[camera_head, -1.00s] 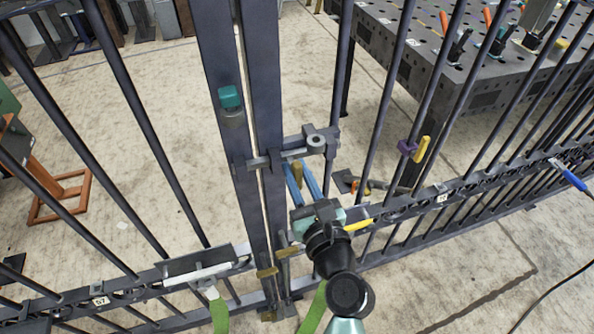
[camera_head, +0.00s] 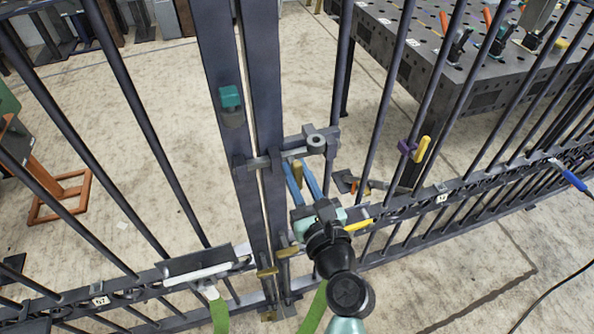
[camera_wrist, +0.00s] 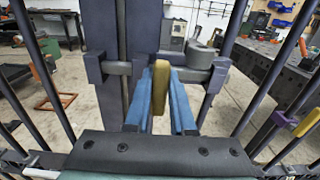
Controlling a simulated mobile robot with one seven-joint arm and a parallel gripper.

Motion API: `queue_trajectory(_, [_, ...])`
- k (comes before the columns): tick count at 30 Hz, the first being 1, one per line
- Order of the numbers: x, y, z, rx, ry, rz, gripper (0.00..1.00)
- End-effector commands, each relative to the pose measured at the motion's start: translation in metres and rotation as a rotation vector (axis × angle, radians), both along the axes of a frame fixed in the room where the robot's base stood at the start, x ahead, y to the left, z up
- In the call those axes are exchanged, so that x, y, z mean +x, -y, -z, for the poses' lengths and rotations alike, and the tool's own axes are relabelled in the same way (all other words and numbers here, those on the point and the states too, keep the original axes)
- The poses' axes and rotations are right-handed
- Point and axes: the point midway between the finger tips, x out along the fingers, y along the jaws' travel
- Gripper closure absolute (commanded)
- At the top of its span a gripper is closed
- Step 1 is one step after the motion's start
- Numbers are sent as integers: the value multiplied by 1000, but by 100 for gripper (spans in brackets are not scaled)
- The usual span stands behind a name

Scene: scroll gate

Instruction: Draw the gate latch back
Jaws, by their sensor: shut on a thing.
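The gate latch is a grey bar (camera_head: 262,161) that lies across the two dark gate posts (camera_head: 267,100), with a round-ended bracket (camera_head: 316,143) at its right. The latch bar also shows in the wrist view (camera_wrist: 119,68), reaching into a dark keeper on the left post. A brass-yellow handle (camera_head: 297,176) hangs from the bar and stands upright between the fingers in the wrist view (camera_wrist: 160,88). My gripper (camera_head: 303,178), with blue fingers, is shut on this handle; it also shows in the wrist view (camera_wrist: 161,90). The bar still spans the gap between the posts.
A teal block (camera_head: 230,97) sits on the left post. A purple and yellow clamp (camera_head: 415,149) is on a bar to the right. Lower brass pieces (camera_head: 287,251) and a yellow-handled item (camera_head: 358,225) lie near my wrist. A perforated metal table (camera_head: 430,45) stands behind the gate.

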Motion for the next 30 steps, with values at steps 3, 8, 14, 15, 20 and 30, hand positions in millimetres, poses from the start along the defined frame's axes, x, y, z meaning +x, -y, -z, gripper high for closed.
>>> queue_trajectory(3, [7, 21, 0, 0, -1, 10, 100])
queue_trajectory(8, [16, 52, -1, 0, 0, 12, 100])
queue_trajectory(14, [20, 64, 0, 0, 0, 11, 100])
queue_trajectory(15, [20, 65, 0, -1, 0, 11, 100])
queue_trajectory(20, [20, 66, 0, -2, 1, 15, 100])
queue_trajectory(30, [20, 63, 0, -1, 0, 9, 48])
